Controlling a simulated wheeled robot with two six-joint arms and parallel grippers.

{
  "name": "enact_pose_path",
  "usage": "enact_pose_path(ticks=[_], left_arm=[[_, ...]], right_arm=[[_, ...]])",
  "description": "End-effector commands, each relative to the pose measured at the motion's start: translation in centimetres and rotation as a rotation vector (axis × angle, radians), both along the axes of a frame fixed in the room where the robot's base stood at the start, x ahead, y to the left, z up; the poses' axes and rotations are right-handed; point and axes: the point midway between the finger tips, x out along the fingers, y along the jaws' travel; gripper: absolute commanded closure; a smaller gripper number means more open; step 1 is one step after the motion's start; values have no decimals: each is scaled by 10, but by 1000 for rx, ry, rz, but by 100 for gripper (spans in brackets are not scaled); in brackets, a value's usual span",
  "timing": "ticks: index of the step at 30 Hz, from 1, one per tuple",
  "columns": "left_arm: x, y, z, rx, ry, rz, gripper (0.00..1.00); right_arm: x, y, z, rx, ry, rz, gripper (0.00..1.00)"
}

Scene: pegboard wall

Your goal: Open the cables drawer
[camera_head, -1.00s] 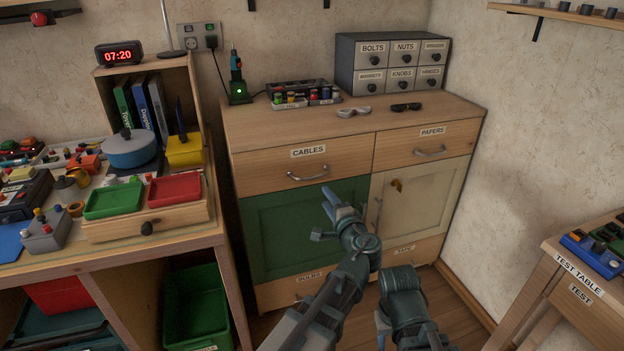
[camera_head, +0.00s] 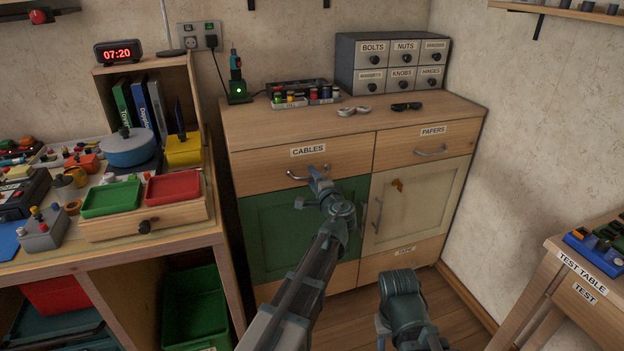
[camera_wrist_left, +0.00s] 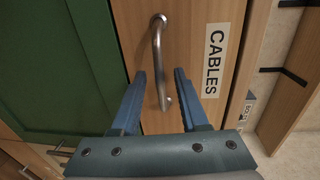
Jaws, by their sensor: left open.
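The cables drawer (camera_head: 262,170) is the wooden upper left drawer of the cabinet, shut, with a CABLES label (camera_head: 308,150) and a silver bar handle (camera_head: 294,174). My left gripper (camera_head: 308,186) is open in front of the drawer, at the right end of the handle. In the left wrist view the handle (camera_wrist_left: 158,50) runs between the two spread fingers (camera_wrist_left: 158,82), apart from both; I cannot tell how deep it lies between them. The CABLES label (camera_wrist_left: 214,62) is to the right there. My right arm is low at the bottom centre; its fingers cannot be made out.
Below the drawer is a green door (camera_head: 275,235), beside it a cream door (camera_head: 412,200). The papers drawer (camera_head: 455,140) is to the right. A workbench (camera_head: 130,240) stands at left, a test table (camera_head: 560,262) at right. Small items lie on the cabinet top.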

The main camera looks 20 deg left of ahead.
Motion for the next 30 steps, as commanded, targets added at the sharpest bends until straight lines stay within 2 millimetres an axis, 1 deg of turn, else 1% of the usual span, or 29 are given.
enact_pose_path(ticks=[3,13,17,18,20,21,30], left_arm=[[6,4,-1,0,0,0,56],[7,5,-1,0,0,-1,56],[7,5,-1,0,0,-1,79],[7,5,-1,0,0,-1,87],[7,5,-1,0,0,-1,97],[7,5,-1,0,0,-1,100],[7,5,-1,-1,-1,-1,100]], right_arm=[[0,0,-1,0,0,0,50],[0,0,-1,0,0,0,50],[0,0,-1,0,0,0,50],[0,0,-1,0,0,0,50],[0,0,-1,0,0,0,50],[0,0,-1,0,0,0,50],[0,0,-1,0,0,0,50]])
